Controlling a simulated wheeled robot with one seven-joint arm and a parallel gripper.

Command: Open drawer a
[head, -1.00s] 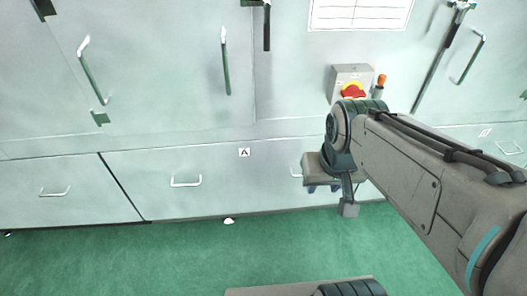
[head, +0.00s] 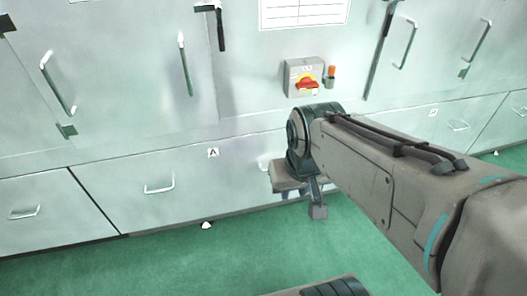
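Drawer A (head: 205,190) is the wide pale front low in the cabinet, marked with a small "A" label (head: 213,153). It is shut, flush with the fronts beside it. Its left bar handle (head: 159,186) is in full view. Its right handle (head: 263,166) shows only at its left end; the rest is behind my gripper. My gripper (head: 290,190) is in front of the right part of the drawer. Its fingers are mostly hidden by my wrist, so I cannot tell whether they are open or touch the handle.
Tall cabinet doors with long handles (head: 186,70) stand above. A grey switch box (head: 303,75) with a red-yellow knob is above my wrist. Other drawers lie left (head: 45,215) and right (head: 465,125). Green floor (head: 170,268) is clear, except a small white object (head: 207,225).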

